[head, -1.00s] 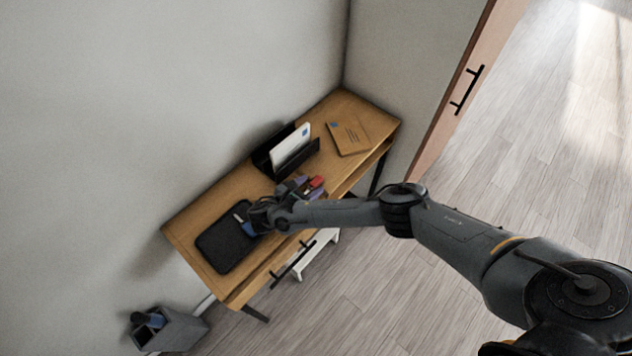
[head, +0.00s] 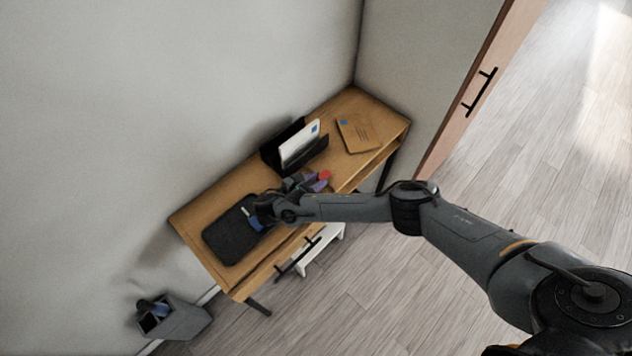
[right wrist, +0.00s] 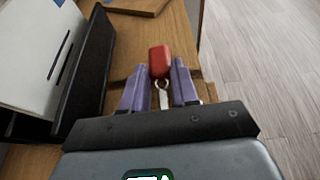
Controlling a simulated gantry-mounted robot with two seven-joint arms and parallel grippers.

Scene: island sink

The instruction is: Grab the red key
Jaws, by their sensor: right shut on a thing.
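The red key (right wrist: 160,62) shows in the right wrist view with its red head at the fingertips and a metal ring and shank below, between the purple fingers. In the head view the red key (head: 324,175) is a small red patch at the end of my right arm, over the desk. My right gripper (right wrist: 159,84) is shut on the key; it also shows in the head view (head: 316,183). Whether the key touches the desktop is hard to tell. My left gripper is in neither view.
The wooden desk (head: 205,209) stands against the wall. A dark pad (head: 228,238) lies at its near left end. A black letter holder (head: 312,156) with white mail stands close to the gripper. A brown envelope (head: 358,134) lies at the far right. A grey bin (head: 180,322) is on the floor.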

